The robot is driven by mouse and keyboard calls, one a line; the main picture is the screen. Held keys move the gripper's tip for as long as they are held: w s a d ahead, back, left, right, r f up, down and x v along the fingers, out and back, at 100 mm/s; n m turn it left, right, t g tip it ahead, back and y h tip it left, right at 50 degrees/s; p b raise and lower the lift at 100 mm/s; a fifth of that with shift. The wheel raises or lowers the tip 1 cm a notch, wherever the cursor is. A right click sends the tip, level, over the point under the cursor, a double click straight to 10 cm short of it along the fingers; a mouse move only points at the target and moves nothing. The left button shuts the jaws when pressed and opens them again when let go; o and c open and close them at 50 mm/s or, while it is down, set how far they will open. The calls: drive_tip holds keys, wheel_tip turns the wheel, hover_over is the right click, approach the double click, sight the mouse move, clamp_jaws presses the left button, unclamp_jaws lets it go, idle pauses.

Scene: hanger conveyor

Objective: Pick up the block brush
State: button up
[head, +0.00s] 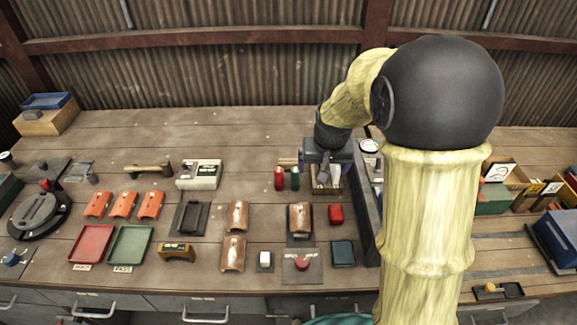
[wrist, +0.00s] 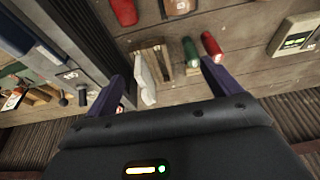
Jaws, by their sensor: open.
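My gripper (head: 327,168) is open above the far right part of the bench, pointing down. In the wrist view, its two dark purple fingers (wrist: 162,70) stand apart, one on each side of a small wooden holder (wrist: 163,47). A pale, upright piece (wrist: 144,78) at the holder's left side lies between the fingers in that view; it looks like the block brush, but I cannot make out its full shape. Nothing is gripped. In the head view the holder (head: 334,189) shows just below my gripper, which hides its far part.
A green cylinder (wrist: 190,50) and a red cylinder (wrist: 211,46) stand close to the right finger in the wrist view. A long grey rail (wrist: 84,42) runs close on the left.

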drive_tip(key=w+a+t, duration=0.1)
drive_tip(key=w+a, duration=0.7)
drive_tip(key=w, duration=0.3)
drive_tip(key=shift+w+a, duration=0.15)
drive_tip(key=shift+a, duration=0.1)
drive_tip(key=p, duration=0.3)
approach(288, 161)
drive_tip(key=x, duration=0.5)
drive_tip(key=shift+w+f, duration=0.1)
drive_tip(key=shift+f, duration=0.1)
drive_tip(key=shift+p+x, duration=1)
drive_tip(key=shift+x, duration=1.6)
drive_tip(key=shift+d, duration=0.1)
